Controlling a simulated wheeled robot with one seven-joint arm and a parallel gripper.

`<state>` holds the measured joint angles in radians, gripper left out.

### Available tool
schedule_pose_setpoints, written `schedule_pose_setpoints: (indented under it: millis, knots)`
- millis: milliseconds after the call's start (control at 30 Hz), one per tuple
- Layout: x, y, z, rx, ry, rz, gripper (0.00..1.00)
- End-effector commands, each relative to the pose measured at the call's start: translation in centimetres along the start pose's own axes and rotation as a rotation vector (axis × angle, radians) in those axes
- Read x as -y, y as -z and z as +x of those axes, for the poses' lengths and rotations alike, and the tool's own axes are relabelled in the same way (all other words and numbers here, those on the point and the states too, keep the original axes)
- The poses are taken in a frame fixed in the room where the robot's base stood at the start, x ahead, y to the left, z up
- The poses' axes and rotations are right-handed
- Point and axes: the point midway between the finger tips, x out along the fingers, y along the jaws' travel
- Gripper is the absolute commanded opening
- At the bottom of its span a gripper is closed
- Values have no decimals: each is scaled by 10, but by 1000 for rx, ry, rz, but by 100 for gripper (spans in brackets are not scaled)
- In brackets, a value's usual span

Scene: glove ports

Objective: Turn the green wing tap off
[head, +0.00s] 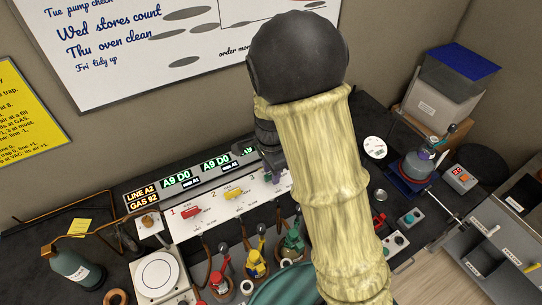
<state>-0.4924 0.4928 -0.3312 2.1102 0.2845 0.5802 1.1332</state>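A white tap panel (214,213) runs across the bench, with a red wing tap (191,212) by number 1 and a yellow wing tap (233,193) by number 2. I cannot make out a green wing tap on the panel; the part to the right of the yellow tap is covered by my gripper and sleeved arm. My gripper (273,168) is dark and points down at the panel, right of the yellow tap. Its fingertips are too small and hidden to show whether they are open, or whether they touch anything.
Lit displays (176,180) stand behind the panel. Flasks with red (220,284), yellow (256,267) and green (292,241) parts stand in front of it. A white round-topped device (157,275) and a gas bottle (76,268) are at left. A grey rack (495,262) is at right.

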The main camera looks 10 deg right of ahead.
Motion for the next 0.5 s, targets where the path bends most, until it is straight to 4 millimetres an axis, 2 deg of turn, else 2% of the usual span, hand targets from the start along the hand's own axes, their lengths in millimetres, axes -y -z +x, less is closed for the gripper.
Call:
schedule_pose_setpoints:
  millis: [167,500]
  knots:
    - [1,-1,-19,0,6,-3,34]
    - [1,0,-85,0,8,-1,34]
